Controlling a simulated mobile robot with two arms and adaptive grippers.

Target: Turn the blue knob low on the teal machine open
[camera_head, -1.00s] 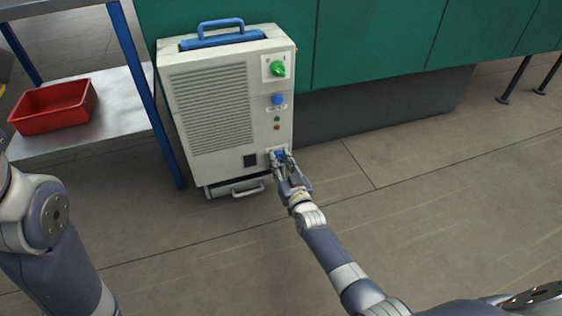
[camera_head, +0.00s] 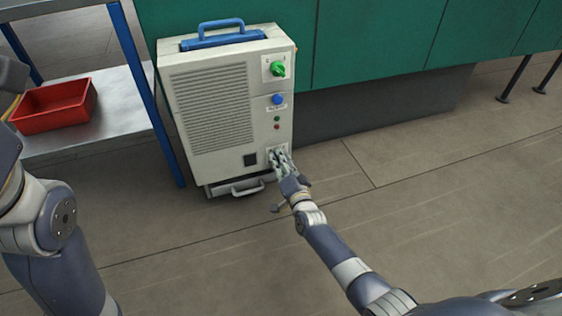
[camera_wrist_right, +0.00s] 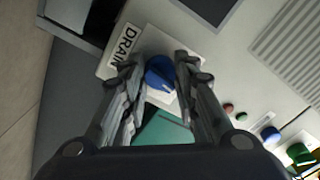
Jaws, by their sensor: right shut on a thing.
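The blue knob sits low on the front of a cream cabinet (camera_head: 215,120) that stands before a teal panel (camera_head: 385,35). In the right wrist view the blue knob (camera_wrist_right: 160,72) is between my right fingertips, beside a label reading DRAIN (camera_wrist_right: 124,45). My right gripper (camera_head: 279,158) is shut on the knob, its fingers on either side; in the head view they mostly hide it. My left arm (camera_head: 50,220) is at the left edge; its gripper is out of view.
Higher on the cabinet are a green knob (camera_head: 278,69), a blue button (camera_head: 278,99) and small green and red lights. A drawer handle (camera_head: 247,188) is at the bottom. A red bin (camera_head: 55,105) rests on a metal shelf (camera_head: 120,110) at left. The floor at right is clear.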

